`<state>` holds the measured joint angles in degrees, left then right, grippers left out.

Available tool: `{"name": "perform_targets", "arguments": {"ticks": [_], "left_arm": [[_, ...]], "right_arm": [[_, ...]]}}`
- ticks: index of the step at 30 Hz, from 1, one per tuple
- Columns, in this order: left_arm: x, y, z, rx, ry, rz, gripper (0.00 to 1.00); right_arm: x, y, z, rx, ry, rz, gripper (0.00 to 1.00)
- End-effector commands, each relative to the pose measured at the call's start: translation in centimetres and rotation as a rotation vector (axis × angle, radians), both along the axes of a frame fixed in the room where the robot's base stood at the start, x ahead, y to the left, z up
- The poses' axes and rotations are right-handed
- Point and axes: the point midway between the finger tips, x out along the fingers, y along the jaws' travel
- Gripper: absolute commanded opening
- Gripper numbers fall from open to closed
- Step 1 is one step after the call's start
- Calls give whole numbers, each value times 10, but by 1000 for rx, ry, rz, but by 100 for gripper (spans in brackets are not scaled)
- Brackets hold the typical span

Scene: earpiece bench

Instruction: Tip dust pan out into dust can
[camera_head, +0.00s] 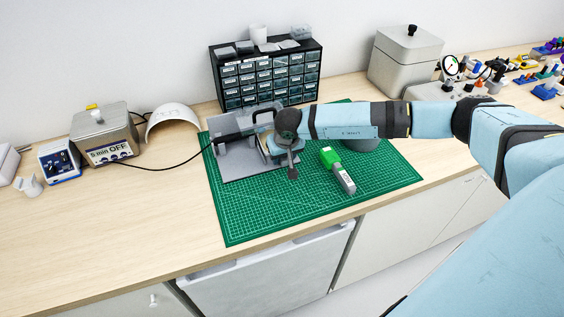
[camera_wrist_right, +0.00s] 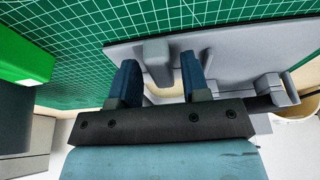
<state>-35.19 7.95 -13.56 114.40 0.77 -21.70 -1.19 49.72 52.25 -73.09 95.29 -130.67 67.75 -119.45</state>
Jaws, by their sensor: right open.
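A grey fixture with a flat base plate (camera_head: 232,166) stands on the green mat, and its plate (camera_wrist_right: 222,50) shows in the right wrist view. My right gripper (camera_head: 267,146) is at the fixture's right side. In the right wrist view its two blue fingers (camera_wrist_right: 158,80) are apart, with a grey block (camera_wrist_right: 153,52) of pan-like grey parts between or just beyond them. I cannot tell whether they touch it, or which part is the dust pan. A round grey body (camera_head: 362,145), possibly the dust can, is partly hidden behind my right arm. My left gripper is out of view.
A green and grey hand tool (camera_head: 338,170) lies on the mat (camera_head: 270,215) in front of my right arm. A drawer cabinet (camera_head: 266,78) stands behind. A lidded grey bin (camera_head: 405,62) is at the back right. The left front of the bench is clear.

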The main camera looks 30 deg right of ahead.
Motion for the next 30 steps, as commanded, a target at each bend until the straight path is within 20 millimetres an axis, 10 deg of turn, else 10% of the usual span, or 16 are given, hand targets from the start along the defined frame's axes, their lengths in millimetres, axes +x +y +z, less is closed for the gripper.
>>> {"name": "perform_targets", "arguments": {"ticks": [9, 20, 30], "left_arm": [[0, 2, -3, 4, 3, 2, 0], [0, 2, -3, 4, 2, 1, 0], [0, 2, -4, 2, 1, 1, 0]], "right_arm": [[1, 0, -1, 1, 0, 0, 43], [1, 0, -1, 1, 0, 0, 1], [0, 0, 3, 1, -1, 0, 0]]}}
